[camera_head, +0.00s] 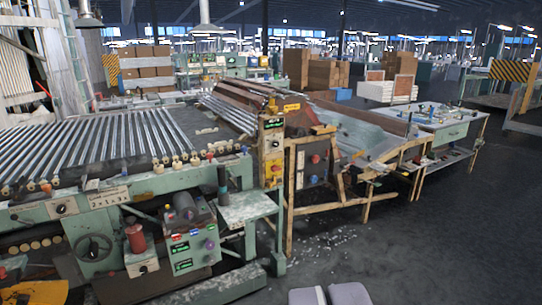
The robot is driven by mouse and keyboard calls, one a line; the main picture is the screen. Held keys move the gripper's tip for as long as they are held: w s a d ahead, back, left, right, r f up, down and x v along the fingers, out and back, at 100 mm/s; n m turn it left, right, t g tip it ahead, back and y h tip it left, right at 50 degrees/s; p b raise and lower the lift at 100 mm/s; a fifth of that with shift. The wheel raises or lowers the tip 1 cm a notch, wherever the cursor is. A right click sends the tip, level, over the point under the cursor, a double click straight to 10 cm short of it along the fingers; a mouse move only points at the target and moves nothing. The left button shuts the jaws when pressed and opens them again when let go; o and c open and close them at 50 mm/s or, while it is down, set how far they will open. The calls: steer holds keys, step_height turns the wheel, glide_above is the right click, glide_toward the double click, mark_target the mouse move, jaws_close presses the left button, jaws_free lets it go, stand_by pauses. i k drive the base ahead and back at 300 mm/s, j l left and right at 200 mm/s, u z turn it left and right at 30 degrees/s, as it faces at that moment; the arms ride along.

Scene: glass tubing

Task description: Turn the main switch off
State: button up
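Several controls that could be the main switch show, and I cannot tell which one it is. A yellow switch box (273,171) is on the upright control post in the middle. A dark panel with a red knob and a blue knob (314,172) stands just right of it. A pale green control box (192,247) with a purple knob is low on the machine's front. A dial plate (62,208) is on the machine's front rail at the left. Labels and switch positions are too small to read.
The roller machine (100,150) with glass tubes fills the left. A wooden-framed sloping table (365,145) and a green workbench (450,130) run to the right. The dark floor (430,240) at the front right is clear. Small white shards lie near the machine's foot.

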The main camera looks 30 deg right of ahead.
mark_target(274, 168)
steer(key=i+l+z, duration=0.4)
steer(key=i, duration=0.3)
steer(key=i+l+z, duration=0.35)
steer(key=i, duration=0.4)
steer(key=i+z, duration=0.4)
steer(key=i, duration=0.4)
